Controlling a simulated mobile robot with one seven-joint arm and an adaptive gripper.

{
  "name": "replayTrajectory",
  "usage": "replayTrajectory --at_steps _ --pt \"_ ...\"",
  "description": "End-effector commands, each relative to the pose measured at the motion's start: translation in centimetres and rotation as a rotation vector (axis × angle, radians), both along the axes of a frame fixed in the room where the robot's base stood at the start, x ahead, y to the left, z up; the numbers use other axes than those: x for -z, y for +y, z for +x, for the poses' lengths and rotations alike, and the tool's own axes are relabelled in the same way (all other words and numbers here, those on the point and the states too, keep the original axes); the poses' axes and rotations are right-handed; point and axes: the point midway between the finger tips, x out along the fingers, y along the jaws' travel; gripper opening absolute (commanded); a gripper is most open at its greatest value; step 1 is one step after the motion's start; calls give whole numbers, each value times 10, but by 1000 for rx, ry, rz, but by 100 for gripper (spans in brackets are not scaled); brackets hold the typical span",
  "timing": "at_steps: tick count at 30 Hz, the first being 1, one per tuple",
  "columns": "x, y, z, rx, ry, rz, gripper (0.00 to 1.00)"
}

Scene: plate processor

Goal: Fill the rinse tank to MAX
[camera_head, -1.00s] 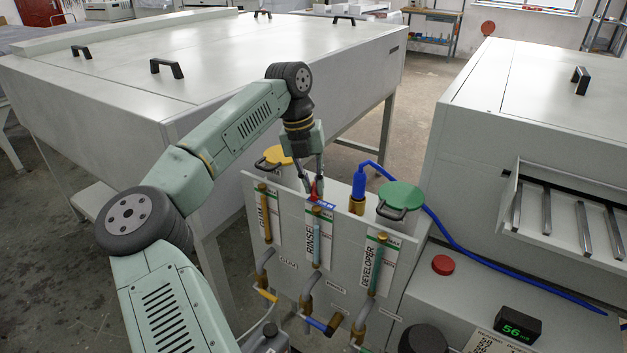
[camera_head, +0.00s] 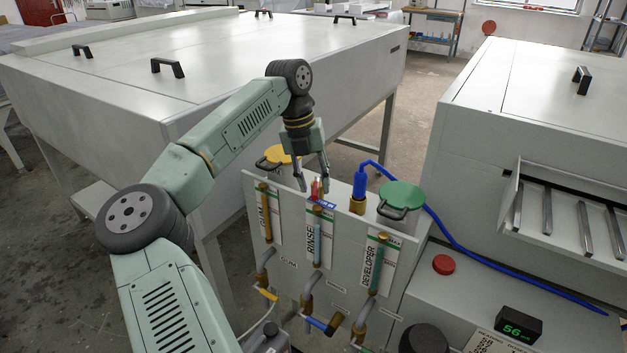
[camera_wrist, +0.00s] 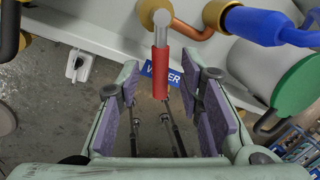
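The rinse sight tube (camera_head: 317,244) stands on the front panel beside the RINSE label (camera_head: 311,236), between the gum and developer tubes. It looks pale blue, but its exact level against the marks is too small to read. A red-sleeved valve handle (camera_wrist: 160,74) sits by the blue WATER sign (camera_wrist: 170,79); the handle also shows in the head view (camera_head: 315,188). My gripper (camera_head: 313,188) is open above the panel's top edge. In the wrist view, the handle lies between the spread fingers of my gripper (camera_wrist: 167,100), with gaps on both sides.
A blue hose fitting (camera_head: 360,184) and green developer cap (camera_head: 401,195) stand right of my gripper. A copper pipe (camera_wrist: 192,32) runs beside the handle. The large cabinet (camera_head: 235,60) fills the back left.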

Motion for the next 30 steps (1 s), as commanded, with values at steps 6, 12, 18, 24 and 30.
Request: replayTrajectory --at_steps 6,12,18,24,30 --pt "-37 7 1 -2 -5 2 34" --pt "-79 15 2 -2 -4 2 34" --pt "-107 21 2 -1 -3 0 34" --pt "-115 23 1 -1 -1 0 34" --pt "-115 23 1 0 -2 0 34"
